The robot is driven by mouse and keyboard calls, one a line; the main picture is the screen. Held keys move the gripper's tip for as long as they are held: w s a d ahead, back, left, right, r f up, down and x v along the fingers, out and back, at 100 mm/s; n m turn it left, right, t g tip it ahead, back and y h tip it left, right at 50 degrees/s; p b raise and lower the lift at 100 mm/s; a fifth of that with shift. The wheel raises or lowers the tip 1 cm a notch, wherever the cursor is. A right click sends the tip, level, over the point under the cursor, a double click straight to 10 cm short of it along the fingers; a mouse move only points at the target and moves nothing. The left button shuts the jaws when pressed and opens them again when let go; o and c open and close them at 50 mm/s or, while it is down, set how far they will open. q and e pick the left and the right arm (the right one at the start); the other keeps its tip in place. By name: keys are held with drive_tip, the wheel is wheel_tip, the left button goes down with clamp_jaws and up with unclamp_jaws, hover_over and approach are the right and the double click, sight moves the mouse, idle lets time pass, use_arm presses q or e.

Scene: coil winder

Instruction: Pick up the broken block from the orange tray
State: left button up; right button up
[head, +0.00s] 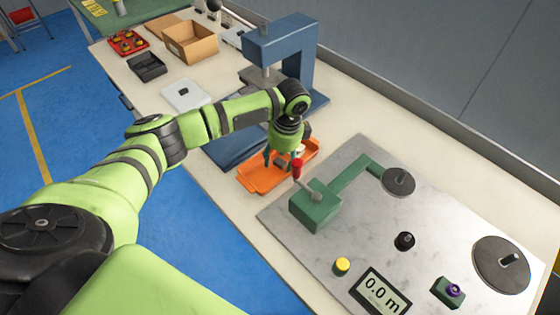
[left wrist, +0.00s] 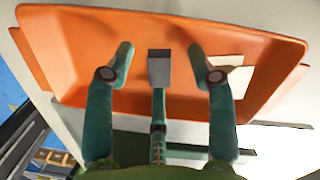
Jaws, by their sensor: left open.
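The orange tray (head: 262,179) lies on the bench in the head view and fills much of the left wrist view (left wrist: 90,30). My left gripper (head: 283,160) is over it, its fingers open and spread (left wrist: 160,70). In the left wrist view a small grey block shape (left wrist: 159,70) appears between the fingertips, in line with the middle finger; I cannot tell whether they touch. A pale angular piece (left wrist: 236,80) lies to the right in the tray, beside the right fingertip; I cannot tell which is the broken block. My right gripper is not in view.
A green fixture (head: 315,208) with a red-topped lever (head: 297,168) stands close to the tray on a metal plate (head: 360,222). A blue press (head: 283,45) stands behind. A cardboard box (head: 190,42) and a black tray (head: 147,67) are farther back.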

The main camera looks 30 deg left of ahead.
use_arm(q)
clamp_jaws()
